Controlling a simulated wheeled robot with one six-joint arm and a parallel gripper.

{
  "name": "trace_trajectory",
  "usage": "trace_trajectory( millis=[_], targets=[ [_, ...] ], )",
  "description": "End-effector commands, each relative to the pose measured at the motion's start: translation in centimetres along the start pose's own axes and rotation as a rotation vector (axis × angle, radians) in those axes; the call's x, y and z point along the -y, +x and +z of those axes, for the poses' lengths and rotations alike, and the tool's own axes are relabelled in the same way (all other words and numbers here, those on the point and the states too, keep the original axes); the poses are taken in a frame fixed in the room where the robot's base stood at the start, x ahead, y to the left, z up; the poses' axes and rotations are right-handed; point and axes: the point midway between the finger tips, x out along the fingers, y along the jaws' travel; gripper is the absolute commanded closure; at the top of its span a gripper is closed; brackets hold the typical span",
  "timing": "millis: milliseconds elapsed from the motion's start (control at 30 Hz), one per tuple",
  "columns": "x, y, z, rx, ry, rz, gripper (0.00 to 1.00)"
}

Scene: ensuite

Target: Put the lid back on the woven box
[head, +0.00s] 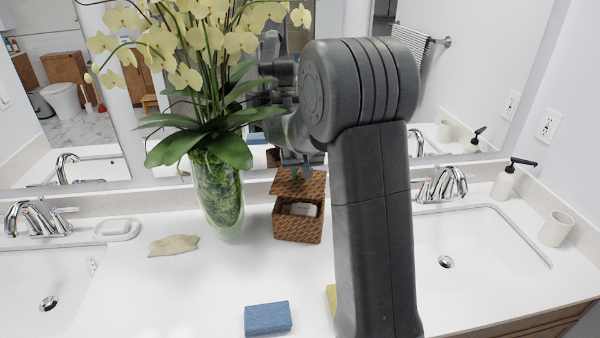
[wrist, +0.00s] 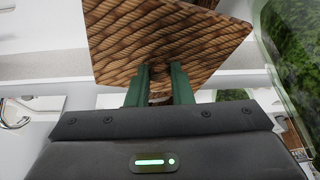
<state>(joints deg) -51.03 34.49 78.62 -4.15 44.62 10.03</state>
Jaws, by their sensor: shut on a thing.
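The brown woven box (head: 297,228) stands on the white counter to the right of the vase, with its top open. A pale item (head: 300,209) shows inside it. The woven lid (head: 290,187) is just above the box, toward its back, and looks tilted. It fills the upper part of the wrist view (wrist: 165,35). My gripper (head: 296,174) is over the box; in the wrist view its green fingers (wrist: 159,80) are shut on the lid, apparently at its knob, which is mostly hidden. I cannot tell whether the lid touches the box's back rim.
A glass vase with yellow orchids (head: 218,195) stands close on the left. A beige cloth (head: 173,245), a blue sponge (head: 267,319) and a partly hidden yellow item (head: 331,299) lie on the counter. Sinks are on both sides; a mirror is behind. Counter before the box is clear.

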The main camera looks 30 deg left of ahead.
Motion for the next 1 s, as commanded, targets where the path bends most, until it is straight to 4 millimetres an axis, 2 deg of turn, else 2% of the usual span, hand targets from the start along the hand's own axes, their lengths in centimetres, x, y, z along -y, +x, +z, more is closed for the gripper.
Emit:
trace_trajectory(
  millis=[33,500,1000],
  targets=[
    [0.0,0.8,0.3,0.001,0.000,0.000,1.00],
    [0.0,4.8,1.9,-0.001,0.000,0.000,1.00],
    [0.0,5.1,2.1,0.000,0.000,0.000,1.00]
  ],
)
